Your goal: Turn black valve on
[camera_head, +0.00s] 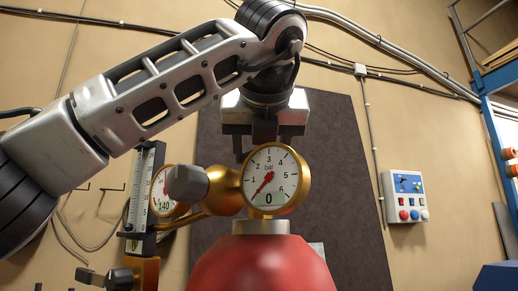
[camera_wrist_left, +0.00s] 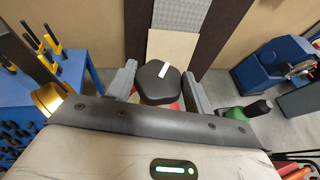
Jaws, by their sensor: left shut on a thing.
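The black valve (camera_wrist_left: 158,84) is a rounded, many-sided knob with a white mark on top, seen from above in the left wrist view. My left gripper (camera_wrist_left: 159,88) is shut on it, with one grey finger on each side. In the head view my left gripper (camera_head: 264,132) points down just behind and above the round bar gauge (camera_head: 275,180). The valve is hidden there behind the gauge. The gauge shows a red needle at the lower left and a large 0. It stands above a red cylinder (camera_head: 262,268). My right gripper is not in view.
A grey knob (camera_head: 187,184) sticks out left of the gauge on brass fittings, near a second gauge (camera_head: 162,190) and a clear flow tube (camera_head: 143,195). A control box (camera_head: 405,196) hangs on the wall. A blue table (camera_wrist_left: 75,72) and blue machine (camera_wrist_left: 275,68) flank the valve.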

